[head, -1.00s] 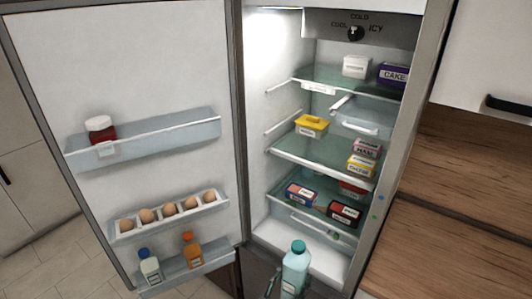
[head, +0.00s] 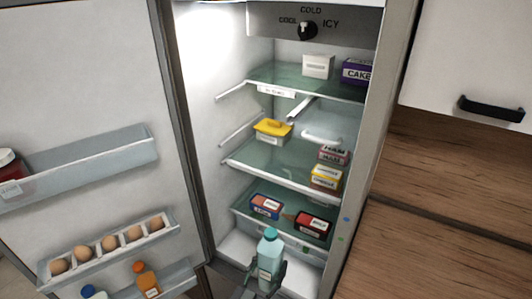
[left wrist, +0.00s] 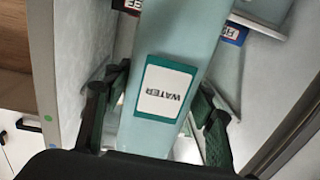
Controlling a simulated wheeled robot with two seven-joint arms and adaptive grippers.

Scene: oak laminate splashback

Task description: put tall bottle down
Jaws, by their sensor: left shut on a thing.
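The tall bottle (head: 267,264) is pale blue with a teal cap and stands roughly upright at the lower opening of the fridge. In the left wrist view, its white and teal WATER label (left wrist: 165,90) shows between the fingers. My left gripper (head: 265,282) is shut on the bottle's lower body, with a finger on each side. The same gripper shows in the left wrist view (left wrist: 158,108). The bottle's base is hidden, so I cannot tell whether it touches anything. My right gripper is not in view.
The open fridge has glass shelves (head: 290,152) holding several boxes and a yellow-lidded tub (head: 273,131). Two boxes (head: 266,206) sit on the lower shelf, above the white fridge floor (head: 233,247). The open door (head: 80,90) at left holds eggs and bottles.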

